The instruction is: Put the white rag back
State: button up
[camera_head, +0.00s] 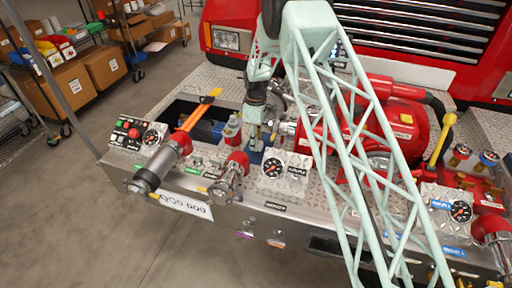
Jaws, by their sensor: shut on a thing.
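An open dark compartment (183,112) with an orange strap tool (199,112) lies left of my gripper. A gauge panel (283,169) stands close on the right, with the red pump (395,125) beyond. A capped outlet (231,177) juts out in front.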

jog(key=shift+f, duration=1.4)
jog(key=shift+f, duration=0.15)
jog(key=o, duration=0.8)
jog(key=shift+r, duration=6.15)
jog(key=shift+r, duration=0.1)
